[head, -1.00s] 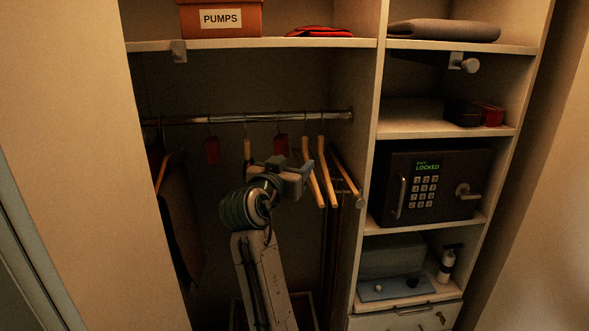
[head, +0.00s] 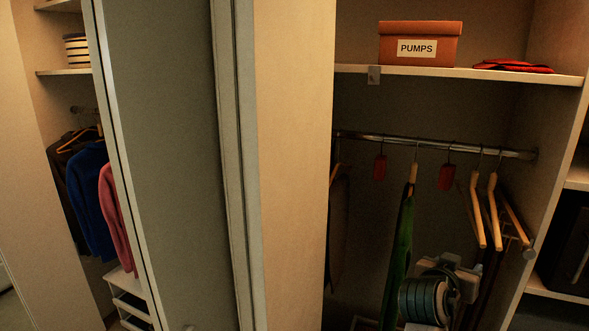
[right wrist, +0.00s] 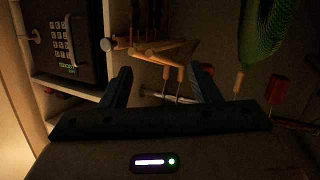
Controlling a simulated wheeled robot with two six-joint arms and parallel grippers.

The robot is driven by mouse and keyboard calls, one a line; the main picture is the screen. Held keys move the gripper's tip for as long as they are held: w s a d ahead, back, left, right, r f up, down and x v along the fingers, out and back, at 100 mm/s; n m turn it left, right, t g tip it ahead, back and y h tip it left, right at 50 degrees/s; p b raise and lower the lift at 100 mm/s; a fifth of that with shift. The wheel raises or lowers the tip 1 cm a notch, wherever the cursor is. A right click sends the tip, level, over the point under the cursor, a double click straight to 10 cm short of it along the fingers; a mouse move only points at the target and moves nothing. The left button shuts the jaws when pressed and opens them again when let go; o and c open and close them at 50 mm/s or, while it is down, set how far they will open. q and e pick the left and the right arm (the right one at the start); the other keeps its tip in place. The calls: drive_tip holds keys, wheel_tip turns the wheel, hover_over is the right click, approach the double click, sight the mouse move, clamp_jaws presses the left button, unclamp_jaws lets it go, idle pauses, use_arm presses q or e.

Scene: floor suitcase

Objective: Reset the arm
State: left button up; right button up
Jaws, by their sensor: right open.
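My right arm comes up from the bottom of the head view in front of the wardrobe's hanging bay. Its gripper (head: 455,268) is partly hidden by the wrist. In the right wrist view the two fingers stand apart and the gap (right wrist: 163,88) holds nothing. Wooden hangers (right wrist: 160,48) show beyond the fingers. A green garment (head: 402,255) hangs from a hanger just left of the gripper, and it also shows at the upper right of the wrist view (right wrist: 265,40). My left gripper is in neither view.
A metal rail (head: 435,144) carries empty wooden hangers (head: 479,218) and red tags (head: 447,178). An orange PUMPS box (head: 420,42) sits on the shelf above. A dark safe (right wrist: 65,38) is beside the bay. A grey door panel (head: 165,160) and hung clothes (head: 88,200) are at left.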

drive_tip(key=s+a+f+n+g+y, duration=0.1)
drive_tip(key=s+a+f+n+y, duration=0.15)
drive_tip(key=s+f, duration=0.7)
drive_tip(key=s+a+f+n+g+y, duration=0.15)
drive_tip(key=s+f+n+y, duration=0.35)
drive_tip(key=f, duration=0.7)
drive_tip(key=s+a+f+n+g+y, duration=0.15)
drive_tip(key=s+f, duration=0.25)
drive_tip(key=s, duration=0.5)
drive_tip(key=s+a+f+g+y, duration=0.2)
drive_tip(key=s+a+f+g, duration=0.1)
drive_tip(key=s, duration=0.6)
wheel_tip(320, 180, down, 33)
drive_tip(key=s+d+g+b, duration=0.1)
drive_tip(key=d, duration=0.2)
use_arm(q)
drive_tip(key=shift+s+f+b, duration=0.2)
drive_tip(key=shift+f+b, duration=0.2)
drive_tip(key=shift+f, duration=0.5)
use_arm(e)
drive_tip(key=s+f+g, duration=0.1)
drive_tip(key=s+f, duration=1.7)
drive_tip(key=f, duration=0.1)
drive_tip(key=shift+s+d+m, duration=0.25)
drive_tip(key=shift+d+m, duration=0.05)
drive_tip(key=shift+d, duration=0.15)
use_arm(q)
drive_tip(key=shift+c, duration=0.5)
use_arm(e)
drive_tip(key=shift+c, duration=0.5)
